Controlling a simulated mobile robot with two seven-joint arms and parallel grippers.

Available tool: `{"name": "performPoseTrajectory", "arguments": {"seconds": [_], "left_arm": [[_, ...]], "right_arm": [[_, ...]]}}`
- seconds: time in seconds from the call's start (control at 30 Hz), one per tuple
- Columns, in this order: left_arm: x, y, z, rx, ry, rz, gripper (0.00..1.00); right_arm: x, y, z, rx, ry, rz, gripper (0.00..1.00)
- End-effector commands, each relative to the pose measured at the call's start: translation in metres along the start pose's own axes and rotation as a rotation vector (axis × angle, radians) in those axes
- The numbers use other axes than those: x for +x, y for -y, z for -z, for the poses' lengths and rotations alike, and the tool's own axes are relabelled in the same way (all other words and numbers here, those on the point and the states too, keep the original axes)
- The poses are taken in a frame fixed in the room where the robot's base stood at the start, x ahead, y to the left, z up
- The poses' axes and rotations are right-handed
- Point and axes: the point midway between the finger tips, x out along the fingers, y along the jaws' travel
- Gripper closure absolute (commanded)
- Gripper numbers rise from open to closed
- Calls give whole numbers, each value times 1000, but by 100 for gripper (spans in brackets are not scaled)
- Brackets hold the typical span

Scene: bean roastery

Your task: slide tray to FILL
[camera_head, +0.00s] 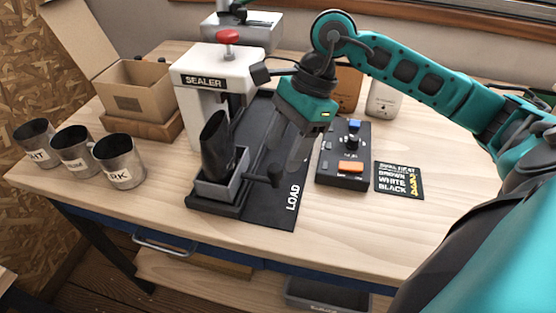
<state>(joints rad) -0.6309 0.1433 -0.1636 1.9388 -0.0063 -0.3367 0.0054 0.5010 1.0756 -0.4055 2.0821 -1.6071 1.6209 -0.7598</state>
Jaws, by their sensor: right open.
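The tray (206,190) is a small grey open box on a black slide track at the front of the table, in front of the white sealer (182,95). A dark upright bag (217,145) stands in it, leaning slightly. A black knobbed handle (275,176) sticks out to the right of the tray. My right gripper (299,160) points down just right of and behind the handle, seemingly apart from it. It is open, though its fingers overlap in this view. A black mat (265,212) marked LOAD lies beside the tray. No FILL label is readable. My left gripper is out of view.
Metal cups (122,165) stand at the left, before a cardboard box (140,88). A black control box (343,160) with an orange button and a black price card (398,180) lie right of my gripper. The table's front right is clear.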

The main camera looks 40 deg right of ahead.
Motion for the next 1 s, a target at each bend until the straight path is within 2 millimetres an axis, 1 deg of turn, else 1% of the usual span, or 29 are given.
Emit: {"name": "performPoseTrajectory", "arguments": {"seconds": [0.03, 0.1, 0.23, 0.4, 0.63, 1.0], "left_arm": [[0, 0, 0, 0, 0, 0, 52], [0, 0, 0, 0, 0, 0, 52], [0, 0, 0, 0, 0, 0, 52], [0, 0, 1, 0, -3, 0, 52], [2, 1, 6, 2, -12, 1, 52], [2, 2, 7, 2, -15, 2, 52]], "right_arm": [[10, -1, 0, 0, 2, -5, 44], [20, -1, -1, 0, 3, -3, 44], [33, 0, 0, 0, 1, -2, 44], [39, 0, 0, 0, 1, 0, 44], [39, 0, 0, 0, 0, 0, 45], [38, 0, 0, 0, 0, 0, 80]]}}
